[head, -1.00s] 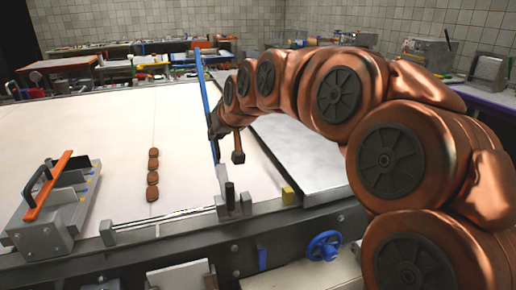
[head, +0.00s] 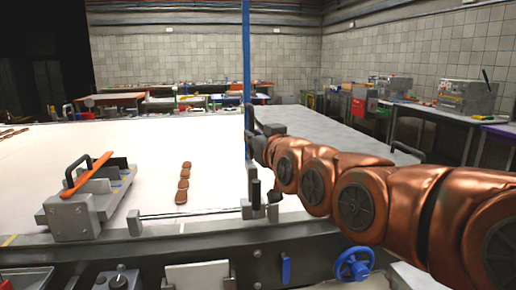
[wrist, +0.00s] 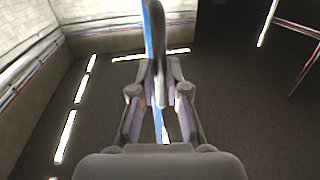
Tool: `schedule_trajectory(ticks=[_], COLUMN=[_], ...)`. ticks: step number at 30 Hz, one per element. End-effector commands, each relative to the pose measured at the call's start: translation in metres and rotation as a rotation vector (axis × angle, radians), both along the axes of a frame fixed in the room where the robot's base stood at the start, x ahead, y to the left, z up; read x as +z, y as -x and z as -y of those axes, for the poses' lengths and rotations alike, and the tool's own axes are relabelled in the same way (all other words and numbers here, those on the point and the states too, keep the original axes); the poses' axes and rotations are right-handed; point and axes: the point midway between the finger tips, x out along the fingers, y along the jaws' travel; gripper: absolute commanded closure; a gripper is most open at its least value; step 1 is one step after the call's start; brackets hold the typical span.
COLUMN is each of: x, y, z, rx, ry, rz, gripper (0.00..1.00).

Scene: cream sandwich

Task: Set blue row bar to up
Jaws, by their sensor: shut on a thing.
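The blue row bar (head: 246,60) stands upright in the head view, rising from its pivot block at the front edge of the white belt, with its top beyond the picture's upper edge. My gripper (head: 256,135) is shut on its lower part, just right of the bar in the head view. In the wrist view the blue bar (wrist: 154,40) runs up between the fingers (wrist: 160,97), which close around it. The bar's contact with the fingers is partly hidden by a grey part in front.
A row of brown biscuits (head: 183,182) lies on the white belt (head: 120,145). A grey fixture with an orange bar (head: 87,173) stands at left. A blue handwheel (head: 354,263) is at the front. Cluttered benches line the back and right.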

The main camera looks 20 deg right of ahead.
Motion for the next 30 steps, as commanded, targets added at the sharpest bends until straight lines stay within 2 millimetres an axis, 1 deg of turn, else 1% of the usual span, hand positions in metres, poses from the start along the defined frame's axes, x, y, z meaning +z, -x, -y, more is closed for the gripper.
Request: schedule_trajectory(ticks=[6, 18, 19, 24, 26, 30], x=[-0.0016, -0.0002, -0.0001, -0.0001, -0.0001, -0.0001], y=[0.002, 0.0022, 0.0022, 0.0022, 0.0023, 0.0022], z=[0.0012, 0.0015, 0.0014, 0.0008, 0.0006, 0.0003], rx=[-0.003, -0.004, -0.004, -0.003, -0.003, -0.002], ry=[0.004, 0.004, 0.004, 0.005, 0.005, 0.005], rz=[0.032, 0.037, 0.037, 0.037, 0.037, 0.037], gripper=[1.0, 1.0, 0.84, 0.66, 0.61, 0.61])
